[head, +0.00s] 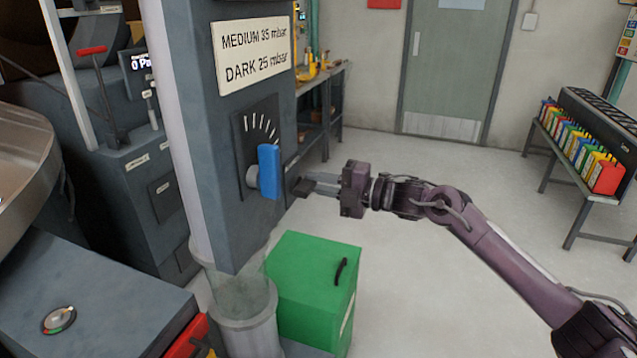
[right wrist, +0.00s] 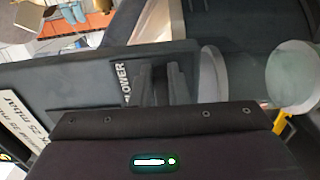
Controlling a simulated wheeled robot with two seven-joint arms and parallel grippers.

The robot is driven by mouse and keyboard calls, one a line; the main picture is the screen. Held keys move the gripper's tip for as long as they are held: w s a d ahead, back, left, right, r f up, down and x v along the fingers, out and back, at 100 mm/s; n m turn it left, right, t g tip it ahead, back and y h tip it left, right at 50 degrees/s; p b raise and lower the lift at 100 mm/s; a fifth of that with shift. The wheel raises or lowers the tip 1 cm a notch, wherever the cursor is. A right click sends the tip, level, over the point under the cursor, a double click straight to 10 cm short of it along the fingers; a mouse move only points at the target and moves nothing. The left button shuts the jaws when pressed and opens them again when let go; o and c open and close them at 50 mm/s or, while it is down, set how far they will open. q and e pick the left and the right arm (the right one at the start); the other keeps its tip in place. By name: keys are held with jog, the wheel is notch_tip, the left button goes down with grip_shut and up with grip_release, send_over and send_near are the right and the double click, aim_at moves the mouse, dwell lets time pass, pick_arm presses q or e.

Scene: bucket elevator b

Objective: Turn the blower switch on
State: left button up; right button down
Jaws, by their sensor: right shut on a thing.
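In the right wrist view a dark plate lettered "BLOWER" (right wrist: 125,84) is on the side of the grey column. In the head view that side face of the column (head: 287,135) is seen edge-on. My right gripper (head: 303,187) reaches in from the right to this face, below and right of the blue lever. Its fingers (right wrist: 162,84) are close together just beside the lettering, shut on the blower switch. The switch is mostly hidden between the fingers, so its position cannot be told. My left gripper is not in view.
A blue lever (head: 269,172) on a dial is on the column's front, below a sign (head: 251,52) reading medium 35 and dark 25 mbar. A green box (head: 315,290) stands below my right gripper. Open floor (head: 430,270) lies to the right, with a bench of coloured items (head: 585,150) beyond.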

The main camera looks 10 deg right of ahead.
jog(key=c, duration=1.4)
grip_release()
jog(key=b+v, duration=0.2)
jog(key=v, duration=0.5)
jog(key=shift+s+d, duration=0.2)
jog(key=shift+d, duration=0.15)
jog(key=shift+f, duration=0.1)
